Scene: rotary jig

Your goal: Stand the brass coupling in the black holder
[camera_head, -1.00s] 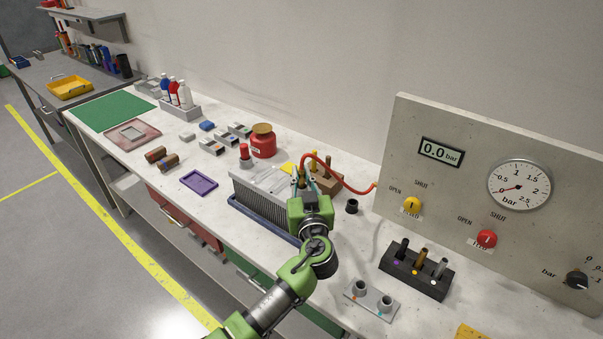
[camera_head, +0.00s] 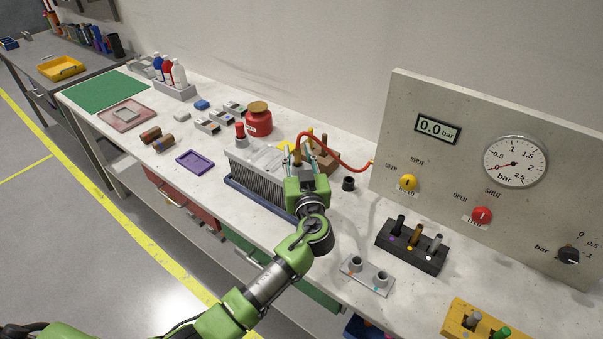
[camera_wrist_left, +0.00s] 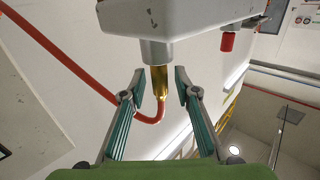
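The black holder (camera_head: 405,252) is on the bench before the gauge panel. A black, a brass-coloured and a steel-coloured piece stand upright in it. Another brass coupling (camera_wrist_left: 160,80) is below a grey port (camera_wrist_left: 157,52) in the left wrist view, with the red hose (camera_wrist_left: 150,118) running from it. My left gripper (camera_wrist_left: 160,88) is open, one finger on each side of this coupling, with gaps visible. In the head view the left gripper (camera_head: 300,165) is at the ribbed grey unit (camera_head: 258,165) and its fingertips are hard to see. My right gripper is not in view.
A grey plate with two sockets (camera_head: 367,275) and a yellow holder (camera_head: 485,322) are at the near right. A small black cup (camera_head: 348,184) stands behind my arm. The gauge panel (camera_head: 480,170) closes off the back right. The red hose loops to it.

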